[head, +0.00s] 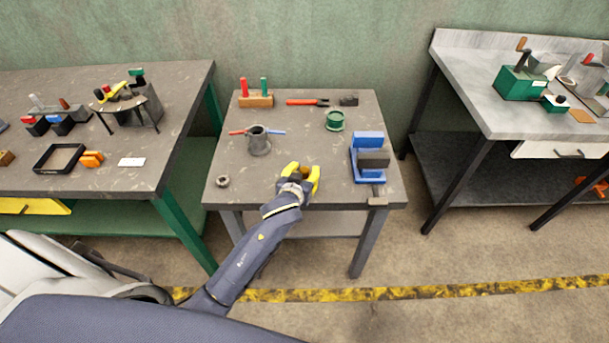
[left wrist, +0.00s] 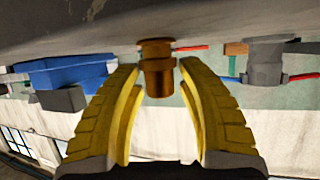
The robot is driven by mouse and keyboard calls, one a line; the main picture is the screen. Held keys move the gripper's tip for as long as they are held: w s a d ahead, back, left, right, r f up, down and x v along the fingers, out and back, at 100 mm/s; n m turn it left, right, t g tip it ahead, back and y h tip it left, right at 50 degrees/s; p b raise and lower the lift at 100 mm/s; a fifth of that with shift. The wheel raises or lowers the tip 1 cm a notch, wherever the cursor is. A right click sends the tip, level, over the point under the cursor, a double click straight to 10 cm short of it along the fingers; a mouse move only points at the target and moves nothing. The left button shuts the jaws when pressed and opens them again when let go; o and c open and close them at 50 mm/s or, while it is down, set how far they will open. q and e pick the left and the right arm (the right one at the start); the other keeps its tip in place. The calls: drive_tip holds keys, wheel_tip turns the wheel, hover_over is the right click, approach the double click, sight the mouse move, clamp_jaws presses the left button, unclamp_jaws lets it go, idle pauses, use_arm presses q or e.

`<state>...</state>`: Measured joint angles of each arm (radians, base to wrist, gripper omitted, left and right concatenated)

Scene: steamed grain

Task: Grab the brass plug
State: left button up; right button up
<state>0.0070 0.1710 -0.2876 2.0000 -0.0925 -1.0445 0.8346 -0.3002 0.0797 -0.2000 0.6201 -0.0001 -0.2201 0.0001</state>
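The brass plug (left wrist: 158,72) stands on the grey table top, seen upside down in the left wrist view. It has a wide flange at the table and a narrower body. My left gripper (head: 303,170) is low over the front middle of the small table in the head view. Its yellow fingers are open, one on each side of the plug in the left wrist view, with a gap visible on both sides. In the head view the gripper largely hides the plug. My right gripper is not in view.
On the small table (head: 225,185) are a grey pot (head: 258,142), a blue vise-like block (head: 366,158), a green spool (head: 334,120), a grey nut (head: 223,181), and a wooden block with red and green pegs (head: 257,99). Larger benches stand at both sides.

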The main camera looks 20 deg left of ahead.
use_arm(q)
clamp_jaws()
idle(0.3)
